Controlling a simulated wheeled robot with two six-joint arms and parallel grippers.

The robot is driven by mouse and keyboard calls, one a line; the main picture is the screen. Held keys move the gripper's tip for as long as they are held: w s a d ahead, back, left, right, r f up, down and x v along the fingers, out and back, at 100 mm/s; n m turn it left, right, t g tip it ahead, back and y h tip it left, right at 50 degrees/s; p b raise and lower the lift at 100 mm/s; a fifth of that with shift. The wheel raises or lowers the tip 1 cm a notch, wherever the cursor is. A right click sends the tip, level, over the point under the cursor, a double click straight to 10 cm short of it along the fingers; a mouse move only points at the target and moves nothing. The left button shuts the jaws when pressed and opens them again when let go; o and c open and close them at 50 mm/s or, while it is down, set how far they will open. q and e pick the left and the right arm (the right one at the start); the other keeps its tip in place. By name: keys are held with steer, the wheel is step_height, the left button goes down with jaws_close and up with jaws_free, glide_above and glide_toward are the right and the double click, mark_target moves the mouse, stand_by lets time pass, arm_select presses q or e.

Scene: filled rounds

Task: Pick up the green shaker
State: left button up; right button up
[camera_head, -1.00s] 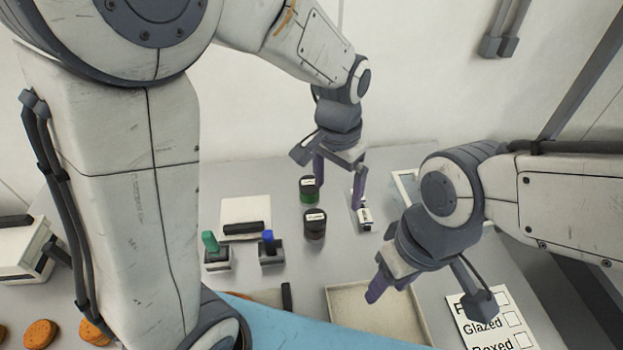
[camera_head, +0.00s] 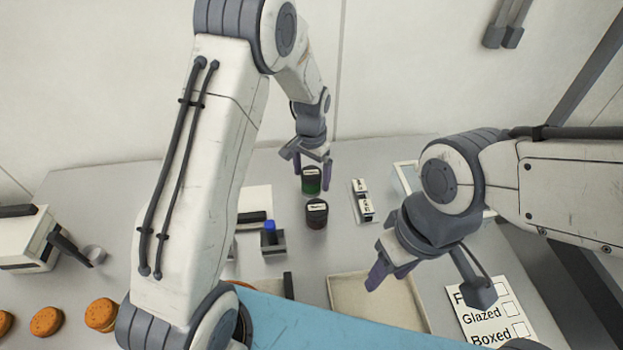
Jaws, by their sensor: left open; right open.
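The green shaker (camera_head: 311,184) stands upright on the grey table, with a dark lid and a white label on top. My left gripper (camera_head: 312,184) is open and points down, with one finger on each side of the shaker's upper part. Whether the fingers touch it I cannot tell. A dark brown shaker (camera_head: 316,217) stands just in front of the green one.
A small rack with white-labelled items (camera_head: 362,203) stands right of the shakers. A beige tray (camera_head: 343,290) lies in front. A holder with a blue-handled stamp (camera_head: 271,240) stands at left. A checklist card (camera_head: 490,318) lies at front right. Orange-brown rounds (camera_head: 47,321) lie at front left.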

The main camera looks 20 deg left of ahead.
arm_select(q)
steer(key=shift+f, duration=1.55)
steer(key=c, duration=1.5)
steer(key=shift+r, duration=0.1)
